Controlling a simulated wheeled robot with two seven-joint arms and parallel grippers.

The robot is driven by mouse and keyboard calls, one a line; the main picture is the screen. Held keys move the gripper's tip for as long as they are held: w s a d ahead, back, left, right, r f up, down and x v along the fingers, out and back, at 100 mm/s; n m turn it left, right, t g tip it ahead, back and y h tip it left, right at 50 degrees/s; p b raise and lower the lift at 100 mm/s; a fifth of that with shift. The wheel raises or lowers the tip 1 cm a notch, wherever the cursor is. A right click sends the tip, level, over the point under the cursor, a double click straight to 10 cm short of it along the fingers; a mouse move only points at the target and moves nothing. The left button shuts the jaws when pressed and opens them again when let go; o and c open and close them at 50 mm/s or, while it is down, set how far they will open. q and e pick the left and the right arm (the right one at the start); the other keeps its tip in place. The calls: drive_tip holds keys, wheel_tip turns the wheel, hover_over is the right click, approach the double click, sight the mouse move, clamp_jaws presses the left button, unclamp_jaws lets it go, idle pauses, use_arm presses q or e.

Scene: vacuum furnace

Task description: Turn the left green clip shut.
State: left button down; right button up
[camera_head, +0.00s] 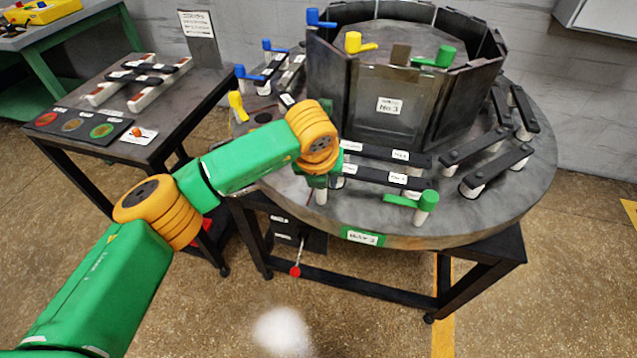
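My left arm reaches in from the left to the round grey table (390,235). Its orange wrist and the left gripper (320,182) are over the table's front left edge. The wrist covers most of the gripper, so its fingers cannot be made out. The left green clip is hidden or blends with the green parts under the wrist; its angle cannot be told. A second green clip (424,203) stands on a white post to the right, its handle pointing left. Black bars (386,177) with white labels lie between the two spots. My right gripper is not in view.
A ring of dark upright panels (392,108) stands on the round table, with a yellow clip (357,43) and another green clip (437,58) at its top. Blue clips (250,76) are at the left rim. A side table (150,115) stands left. Space above the front right rim is free.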

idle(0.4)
use_arm(q)
drive_tip(key=c, duration=0.8)
unclamp_jaws()
drive_tip(key=b+v, duration=0.1)
drive_tip(key=v, duration=0.6)
